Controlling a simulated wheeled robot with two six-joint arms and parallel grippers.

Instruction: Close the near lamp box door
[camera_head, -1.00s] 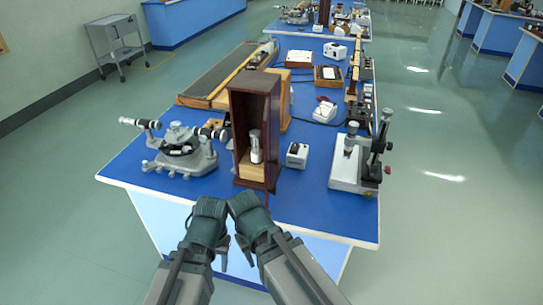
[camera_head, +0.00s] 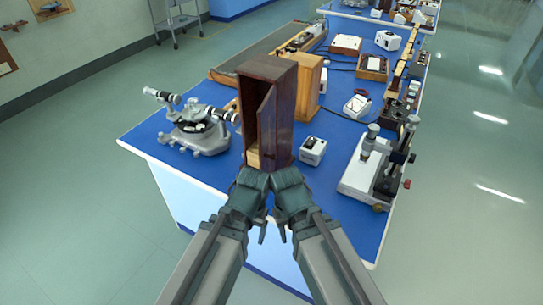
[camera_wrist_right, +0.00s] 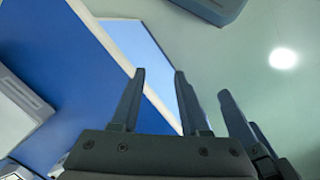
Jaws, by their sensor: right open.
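The near lamp box (camera_head: 285,118) is a tall dark brown wooden box at the near edge of the blue bench. Its door (camera_head: 267,128) stands partly open across the right of the front, with a dark gap at its left. A pale wooden block (camera_head: 253,158) shows low in the gap; the lamp is hidden. My left gripper (camera_head: 249,178) and right gripper (camera_head: 286,178) are side by side just in front of the box's base. Their fingertips are hard to make out; contact is unclear. In the right wrist view, my right gripper (camera_wrist_right: 160,72) is open and empty.
A grey spectrometer (camera_head: 198,135) stands left of the box. A small white device (camera_head: 312,150) and a grey stand instrument (camera_head: 368,172) are to its right. A lighter wooden box (camera_head: 309,85) is close behind. The bench's front left is clear.

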